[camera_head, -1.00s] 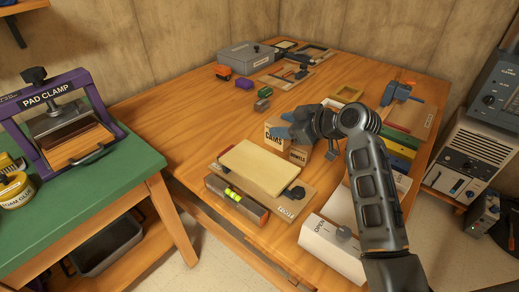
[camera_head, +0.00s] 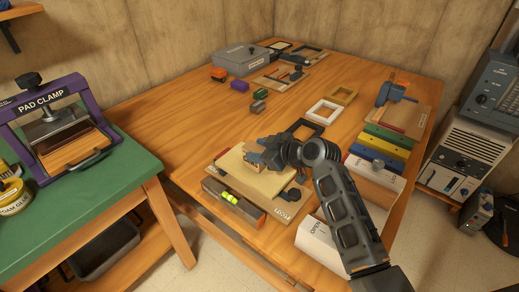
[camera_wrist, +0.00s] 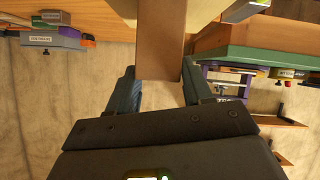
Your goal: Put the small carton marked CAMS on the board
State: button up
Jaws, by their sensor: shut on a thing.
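My gripper (camera_head: 262,149) is shut on a small tan carton (camera_head: 254,159) and holds it at the cream board (camera_head: 250,180) near the table's front. Whether the carton touches the board or hangs just above it cannot be told. Its CAMS label is not readable now. In the wrist view the brown carton (camera_wrist: 160,42) sits between the two fingers of my gripper (camera_wrist: 160,88). The cream board lies flat on a wider brown base with a black knob at its right. The second carton seen earlier is hidden, probably behind my arm.
A spirit level (camera_head: 232,199) lies along the board's front edge. A white box marked OPEN (camera_head: 318,243) stands to the right. Black (camera_head: 304,129) and white (camera_head: 323,111) frames lie behind my gripper. The table's left middle (camera_head: 180,125) is clear.

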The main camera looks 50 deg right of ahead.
jog(key=shift+f, duration=0.1)
jog(key=o, duration=1.3)
jog(key=shift+s+r, duration=0.1)
jog(key=shift+r, duration=0.1)
jog(key=b+v, duration=0.1)
jog(key=v, duration=1)
jog(key=shift+s+r, duration=0.15)
jog(key=shift+s, duration=0.2)
